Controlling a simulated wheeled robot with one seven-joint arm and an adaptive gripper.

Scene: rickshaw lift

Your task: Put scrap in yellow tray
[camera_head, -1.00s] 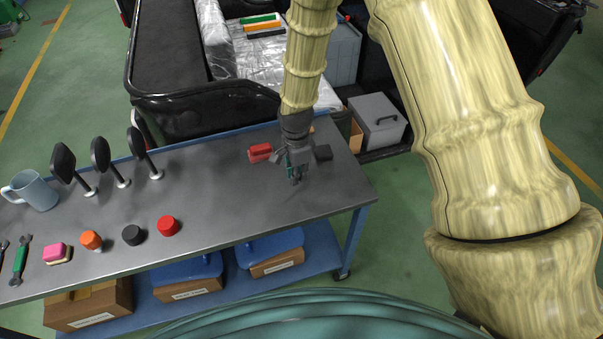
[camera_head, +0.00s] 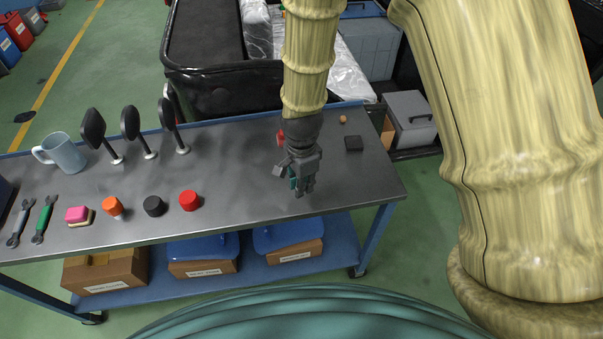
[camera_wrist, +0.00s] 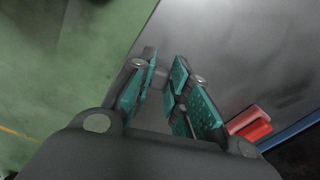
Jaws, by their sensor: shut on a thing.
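My gripper (camera_head: 301,187) hangs low over the right part of the grey table top (camera_head: 240,170), pointing down. In the wrist view, its teal-padded fingers (camera_wrist: 160,85) are close together around a small grey piece (camera_wrist: 158,76). The piece blends with the table and its shape is hard to make out. I cannot tell whether it is the scrap. I see no yellow tray in these views.
A red block (camera_head: 281,138) lies behind the gripper; a dark block (camera_head: 353,143) and a small brown item (camera_head: 343,119) lie to its right. Red (camera_head: 189,200), black (camera_head: 154,206) and orange (camera_head: 113,207) pieces, a mug (camera_head: 62,153) and wrenches (camera_head: 45,218) are left. A black-sided cart stands behind.

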